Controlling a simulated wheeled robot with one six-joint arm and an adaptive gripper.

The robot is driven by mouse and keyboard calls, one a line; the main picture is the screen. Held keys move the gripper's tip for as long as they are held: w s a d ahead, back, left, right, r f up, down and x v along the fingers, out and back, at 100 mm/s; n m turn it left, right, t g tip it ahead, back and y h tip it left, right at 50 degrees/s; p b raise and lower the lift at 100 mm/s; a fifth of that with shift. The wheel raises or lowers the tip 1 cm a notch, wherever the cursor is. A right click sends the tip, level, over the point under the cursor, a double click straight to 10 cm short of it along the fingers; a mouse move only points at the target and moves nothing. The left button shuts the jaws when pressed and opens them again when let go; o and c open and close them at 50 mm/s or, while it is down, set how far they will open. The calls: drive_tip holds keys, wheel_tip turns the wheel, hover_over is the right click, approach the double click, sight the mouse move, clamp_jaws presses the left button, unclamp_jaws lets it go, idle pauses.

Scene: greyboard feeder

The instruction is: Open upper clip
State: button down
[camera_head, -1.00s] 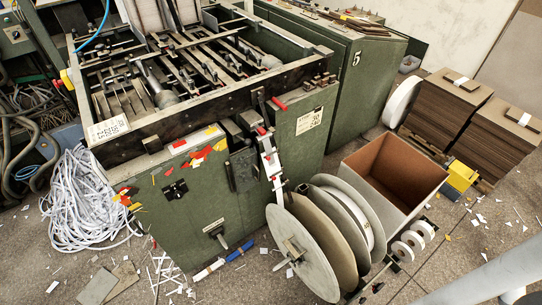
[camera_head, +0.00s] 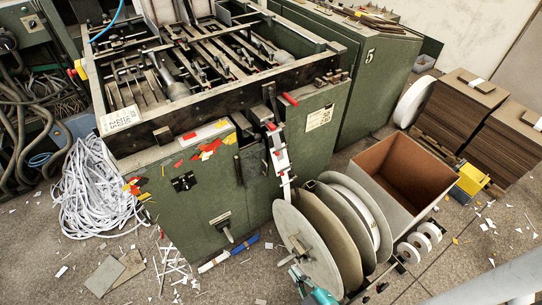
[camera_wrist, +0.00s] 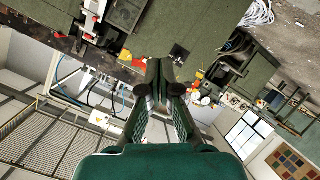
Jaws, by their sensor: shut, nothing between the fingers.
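The clip assembly (camera_head: 278,150) is a narrow metal and white strip with red parts, upright on the front of the green machine (camera_head: 215,200). A red clip part (camera_head: 271,127) shows near its top, and a red-tipped lever (camera_head: 290,99) sticks out above it. I cannot tell from the picture whether the upper clip is open. In the wrist view the white strip with red parts (camera_wrist: 92,24) is at the upper left. My gripper (camera_wrist: 158,68) has its fingers together and empty, apart from the strip. A teal part, probably of my arm, shows at the head view's bottom edge.
Large reels (camera_head: 305,240) stand in front of the machine, below the strip. An open box (camera_head: 405,180) is to their right. Greyboard stacks (camera_head: 460,110) stand at the right. A white strip heap (camera_head: 90,195) and scraps lie on the floor at left.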

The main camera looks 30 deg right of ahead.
drive_tip(key=w+d+f+n+h, duration=0.1)
drive_tip(key=w+d+f+n, duration=0.1)
drive_tip(key=w, duration=0.5)
drive_tip(key=n+g+h, duration=0.1)
drive_tip(key=n+h, duration=0.2)
drive_tip(key=h, duration=0.3)
approach(271, 151)
drive_tip(key=v, duration=0.3)
drive_tip(key=shift+r, duration=0.2)
drive_tip(key=shift+w, duration=0.15)
drive_tip(key=x, duration=0.9)
drive_tip(key=shift+w+d+f, duration=0.2)
drive_tip(key=shift+w+f, duration=0.05)
